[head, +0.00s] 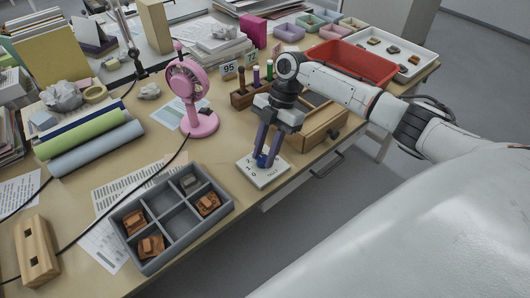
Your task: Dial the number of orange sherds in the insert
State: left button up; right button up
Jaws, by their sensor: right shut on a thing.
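The grey insert (195,240) lies on the table, divided into several compartments. One orange-brown sherd (135,222) lies in the far left compartment and another (150,246) in the near left one. A third orange-brown sherd (208,204) lies in the near right compartment. A grey sherd (188,182) lies in the far right one; the two middle compartments look empty. The white dial plate (276,180) lies near the table's front edge with a blue knob (262,161). My right gripper (267,158) points down, shut on the knob. The fingers partly hide the knob and markings. My left gripper is out of view.
A pink fan (192,98) stands behind the dial, its dark cable crossing the table. A wooden block (37,252) is at the left. A wooden drawer box (318,128), red bin (352,65) and white tray (412,62) of sherds are at the right.

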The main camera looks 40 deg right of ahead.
dwell(0.3)
jog(key=o, duration=1.1)
jog(key=shift+c, duration=0.2)
jog(key=s+v, duration=0.1)
jog(key=v, duration=0.9)
jog(key=shift+w+r, duration=0.2)
jog(key=shift+w, duration=0.25)
jog(key=shift+d, duration=0.1)
